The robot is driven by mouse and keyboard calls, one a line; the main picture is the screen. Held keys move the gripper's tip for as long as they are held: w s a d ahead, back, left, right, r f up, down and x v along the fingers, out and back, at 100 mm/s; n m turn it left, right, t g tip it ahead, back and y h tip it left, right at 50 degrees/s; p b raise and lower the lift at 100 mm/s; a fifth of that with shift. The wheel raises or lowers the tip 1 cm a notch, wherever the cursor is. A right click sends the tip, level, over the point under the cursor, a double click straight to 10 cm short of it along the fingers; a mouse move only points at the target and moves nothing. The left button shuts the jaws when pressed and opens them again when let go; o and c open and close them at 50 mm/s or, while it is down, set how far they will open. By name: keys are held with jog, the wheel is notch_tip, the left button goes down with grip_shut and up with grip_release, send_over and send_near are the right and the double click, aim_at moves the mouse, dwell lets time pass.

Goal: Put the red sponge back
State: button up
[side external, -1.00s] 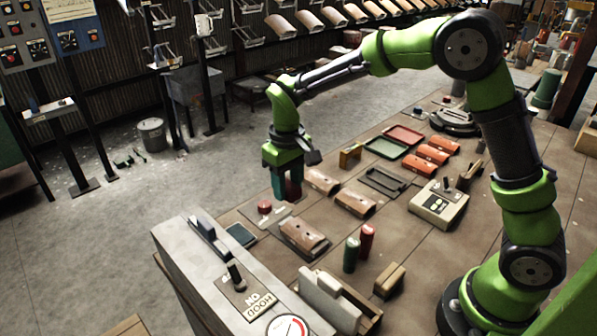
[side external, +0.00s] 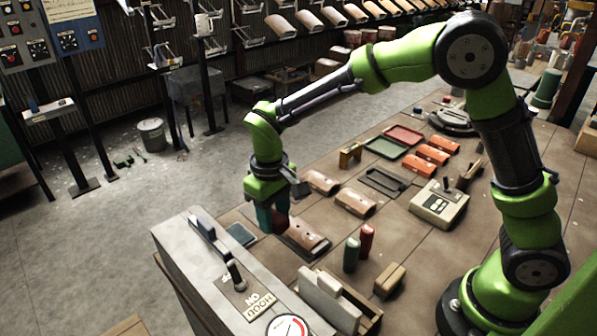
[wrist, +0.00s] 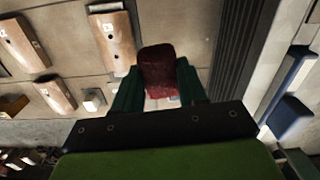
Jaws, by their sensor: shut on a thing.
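My gripper (side external: 272,222) is pointing down low over the near left part of the table, beside the control box. It is shut on the dark red sponge (wrist: 158,70), which sits between the two teal fingers in the wrist view. In the side view the sponge (side external: 282,217) shows only in part behind the fingers. I cannot tell if it touches the surface below. A red tray (side external: 404,133) and a green tray (side external: 385,147) lie farther back on the table.
A brown curved piece on a dark base (side external: 307,237) lies close to the right of my gripper. The grey control box (side external: 215,262) with levers stands in front. Green (side external: 351,254) and red (side external: 366,240) cylinders stand to the right. A wooden block (side external: 389,281) lies nearby.

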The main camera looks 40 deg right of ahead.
aim_at(272, 269)
jog(key=s+a+f, duration=0.2)
jog(key=a, duration=0.1)
jog(key=shift+s+a+f, duration=0.1)
jog(key=shift+s+f, duration=0.05)
jog(key=shift+s, duration=0.15)
jog(key=shift+f+m, duration=0.35)
jog(key=shift+m, duration=0.25)
jog(key=shift+f, duration=2.75)
jog(key=shift+w, duration=0.1)
jog(key=o, duration=1)
notch_tip(272, 269, up, 17)
jog(key=shift+f, duration=0.1)
